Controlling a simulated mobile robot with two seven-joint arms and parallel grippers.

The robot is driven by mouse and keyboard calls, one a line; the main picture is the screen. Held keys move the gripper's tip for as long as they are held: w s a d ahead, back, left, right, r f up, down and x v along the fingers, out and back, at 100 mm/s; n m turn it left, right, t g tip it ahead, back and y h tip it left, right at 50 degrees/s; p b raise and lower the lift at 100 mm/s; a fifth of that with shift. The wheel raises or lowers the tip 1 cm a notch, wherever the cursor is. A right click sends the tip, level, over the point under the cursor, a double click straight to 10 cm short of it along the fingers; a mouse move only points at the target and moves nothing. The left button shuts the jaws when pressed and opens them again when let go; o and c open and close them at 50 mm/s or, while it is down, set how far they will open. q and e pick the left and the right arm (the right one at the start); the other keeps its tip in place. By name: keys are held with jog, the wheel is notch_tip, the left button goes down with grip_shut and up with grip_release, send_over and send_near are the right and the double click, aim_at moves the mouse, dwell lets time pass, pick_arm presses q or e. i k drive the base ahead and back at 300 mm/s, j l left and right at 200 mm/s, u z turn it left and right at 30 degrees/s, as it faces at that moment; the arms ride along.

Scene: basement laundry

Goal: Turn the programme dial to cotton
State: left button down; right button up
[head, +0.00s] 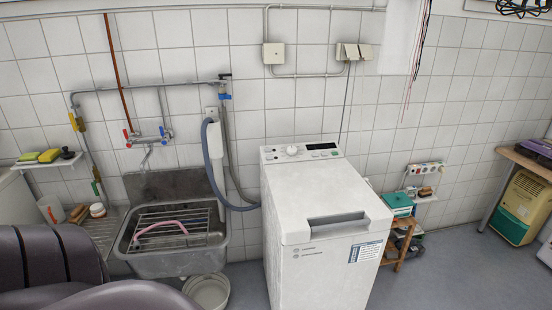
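The white top-loading washing machine (327,203) stands in the middle of the head view against the tiled wall. Its control panel is along the back of the top. The round white programme dial (292,150) is on the left half of that panel. A dark display (321,146) is to its right. The dial's markings and pointer are too small to read, so its setting cannot be told. The lid with its recessed handle (336,219) is closed. Neither of my grippers is in view, and nothing touches the dial.
A metal sink (172,262) with a rack and pink hose is left of the machine. A bucket (208,291) stands below it. Grey hoses (213,160) run between sink and machine. A small wooden stool (402,243) is on the right. The air above the machine is clear.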

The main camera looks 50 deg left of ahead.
aim_at(292, 151)
jog(key=u, duration=1.4)
jog(key=i+j+u, duration=0.3)
jog(key=i+j, duration=1)
jog(key=j, duration=0.1)
